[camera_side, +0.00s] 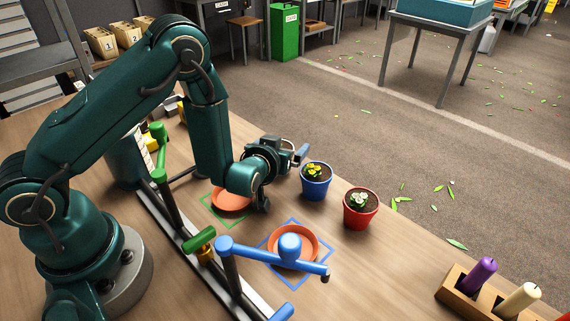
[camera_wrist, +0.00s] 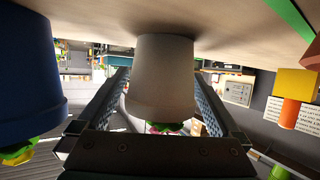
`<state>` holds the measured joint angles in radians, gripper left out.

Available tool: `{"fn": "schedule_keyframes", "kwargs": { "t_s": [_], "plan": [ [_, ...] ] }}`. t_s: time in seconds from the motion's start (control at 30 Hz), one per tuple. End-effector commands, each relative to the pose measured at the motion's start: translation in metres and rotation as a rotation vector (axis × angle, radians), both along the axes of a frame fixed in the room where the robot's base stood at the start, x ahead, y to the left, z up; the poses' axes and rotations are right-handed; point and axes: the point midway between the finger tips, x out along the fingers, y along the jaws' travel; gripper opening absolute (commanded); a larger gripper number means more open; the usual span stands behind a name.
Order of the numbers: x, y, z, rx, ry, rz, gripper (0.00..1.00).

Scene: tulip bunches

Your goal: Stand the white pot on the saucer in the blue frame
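The white pot (camera_wrist: 163,70) shows upside down in the wrist view, with green leaves and a pink flower. It appears to stand on the table. It lies between the spread fingers of my gripper (camera_wrist: 160,85); I see no clear grip on it. The terracotta saucer (camera_side: 311,236) lies inside the blue frame (camera_side: 292,287), nearer the side camera. It holds no pot.
The blue pot (camera_side: 316,187) stands close to my gripper, with the red pot (camera_side: 360,216) beyond it. A blue barred stand (camera_side: 265,257) crosses in front of the saucer. Another saucer (camera_side: 231,202) lies in the green frame. A wooden block (camera_side: 460,297) with pegs is front right.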

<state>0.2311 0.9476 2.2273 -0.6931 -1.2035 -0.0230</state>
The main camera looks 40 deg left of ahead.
Motion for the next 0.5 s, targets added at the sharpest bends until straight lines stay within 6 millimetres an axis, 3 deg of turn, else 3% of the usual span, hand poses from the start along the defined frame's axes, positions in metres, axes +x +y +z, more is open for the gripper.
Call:
{"fn": "schedule_keyframes", "kwargs": {
  "t_s": [0.27,0.5],
  "plan": [
    [-0.004,-0.003,0.003,0.0,0.001,-0.002,1.0],
    [-0.032,-0.018,0.017,0.0,0.0,-0.005,1.0]
  ]
}}
